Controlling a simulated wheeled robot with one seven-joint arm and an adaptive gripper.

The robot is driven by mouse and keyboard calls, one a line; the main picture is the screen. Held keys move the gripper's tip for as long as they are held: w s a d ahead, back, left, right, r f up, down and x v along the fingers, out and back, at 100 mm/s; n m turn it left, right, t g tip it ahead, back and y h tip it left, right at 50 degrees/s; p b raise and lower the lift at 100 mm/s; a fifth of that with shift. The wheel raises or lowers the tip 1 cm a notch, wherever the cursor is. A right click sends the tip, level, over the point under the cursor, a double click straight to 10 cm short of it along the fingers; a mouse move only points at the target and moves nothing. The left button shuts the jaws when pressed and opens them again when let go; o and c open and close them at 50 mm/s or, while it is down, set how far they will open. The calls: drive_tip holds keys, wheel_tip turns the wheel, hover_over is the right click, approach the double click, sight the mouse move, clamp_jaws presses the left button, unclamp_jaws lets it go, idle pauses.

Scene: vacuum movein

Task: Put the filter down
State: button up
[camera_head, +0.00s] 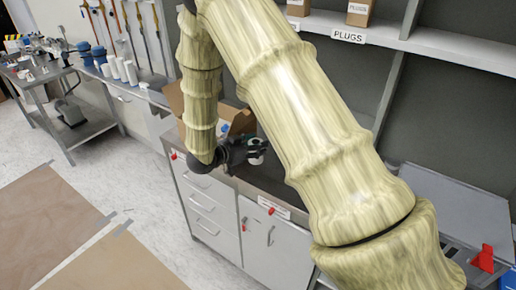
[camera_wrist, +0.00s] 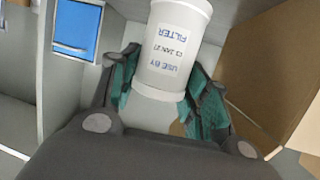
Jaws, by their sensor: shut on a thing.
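The filter (camera_wrist: 175,50) is a white cylinder with a label reading "FILTER", upside down in the wrist view. My gripper (camera_wrist: 165,88) is shut on it, with a teal-padded finger on each side of its lower part in the picture. In the head view my gripper (camera_head: 246,150) is over the grey counter (camera_head: 270,182), beside an open cardboard box. A small pale part of the filter (camera_head: 257,159) shows at the fingers there. I cannot tell whether the filter touches the counter.
The cardboard box (camera_wrist: 265,65) stands close to the right of my gripper in the wrist view. Drawers and a cabinet (camera_head: 268,245) are below the counter. A shelf marked "PLUGS" (camera_head: 440,48) is above. My arm hides much of the counter.

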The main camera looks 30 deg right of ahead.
drive_tip(key=shift+w+d, duration=0.25)
drive_tip(key=shift+d, duration=0.25)
drive_tip(key=shift+d+f+p, duration=0.15)
drive_tip(key=shift+f+p, duration=0.15)
drive_tip(key=shift+p, duration=0.1)
drive_tip(key=shift+w+f+p, duration=0.1)
drive_tip(key=shift+f+p, duration=0.4)
drive_tip(key=shift+f, duration=1)
drive_tip(key=shift+f, duration=0.15)
drive_tip(key=o, duration=1.1)
